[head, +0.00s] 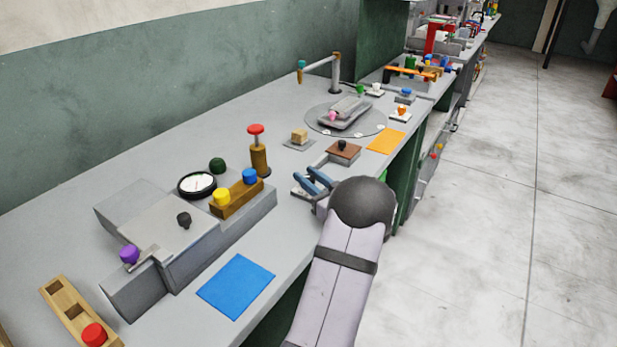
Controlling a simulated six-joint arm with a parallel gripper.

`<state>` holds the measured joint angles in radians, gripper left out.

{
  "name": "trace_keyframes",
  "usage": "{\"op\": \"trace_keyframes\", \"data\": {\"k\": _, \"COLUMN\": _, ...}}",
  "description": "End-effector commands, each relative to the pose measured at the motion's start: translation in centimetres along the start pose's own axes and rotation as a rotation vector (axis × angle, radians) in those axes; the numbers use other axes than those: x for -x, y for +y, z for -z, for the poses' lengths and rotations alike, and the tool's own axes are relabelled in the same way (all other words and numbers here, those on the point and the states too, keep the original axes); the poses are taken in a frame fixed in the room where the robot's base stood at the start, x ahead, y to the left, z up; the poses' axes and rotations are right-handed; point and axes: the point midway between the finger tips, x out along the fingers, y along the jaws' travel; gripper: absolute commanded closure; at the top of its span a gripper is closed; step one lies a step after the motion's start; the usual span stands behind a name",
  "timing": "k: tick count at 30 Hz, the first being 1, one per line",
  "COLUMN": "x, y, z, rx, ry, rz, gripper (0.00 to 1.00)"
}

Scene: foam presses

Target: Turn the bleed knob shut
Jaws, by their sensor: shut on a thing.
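My gripper (314,182), with blue fingers, is low over the front edge of the bench, at a small pale plate (298,192). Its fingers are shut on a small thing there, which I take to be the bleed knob. The fingers and wrist hide most of it, so its shape and how far it is turned cannot be told. My arm comes in from the bottom of the view and covers the bench edge beside the plate.
Left of my gripper stands a grey press body (205,250) with a gauge (197,185) and a wooden block (236,200) with yellow and blue knobs. A brown block (343,152) with a dark knob is just behind. A blue mat (236,285) lies in front.

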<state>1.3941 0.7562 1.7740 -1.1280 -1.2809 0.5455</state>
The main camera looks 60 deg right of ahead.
Motion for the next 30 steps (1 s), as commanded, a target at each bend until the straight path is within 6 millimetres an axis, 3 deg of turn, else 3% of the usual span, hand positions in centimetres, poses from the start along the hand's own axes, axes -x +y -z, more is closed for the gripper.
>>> {"op": "trace_keyframes", "data": {"k": 10, "x": -0.10, "y": -0.09, "z": 0.13, "rx": 0.002, "ry": 0.003, "rz": -0.217, "gripper": 0.95}}
{"op": "trace_keyframes", "data": {"k": 23, "x": 0.03, "y": 0.06, "z": 0.17, "rx": 0.002, "ry": 0.001, "rz": -0.255, "gripper": 0.95}}
{"op": "trace_keyframes", "data": {"k": 24, "x": 0.03, "y": 0.06, "z": 0.17, "rx": 0.002, "ry": 0.001, "rz": -0.254, "gripper": 0.68}}
{"op": "trace_keyframes", "data": {"k": 26, "x": 0.04, "y": 0.06, "z": 0.16, "rx": 0.002, "ry": 0.001, "rz": -0.254, "gripper": 0.54}}
{"op": "trace_keyframes", "data": {"k": 30, "x": 0.05, "y": 0.06, "z": 0.11, "rx": 0.002, "ry": 0.000, "rz": -0.254, "gripper": 0.54}}
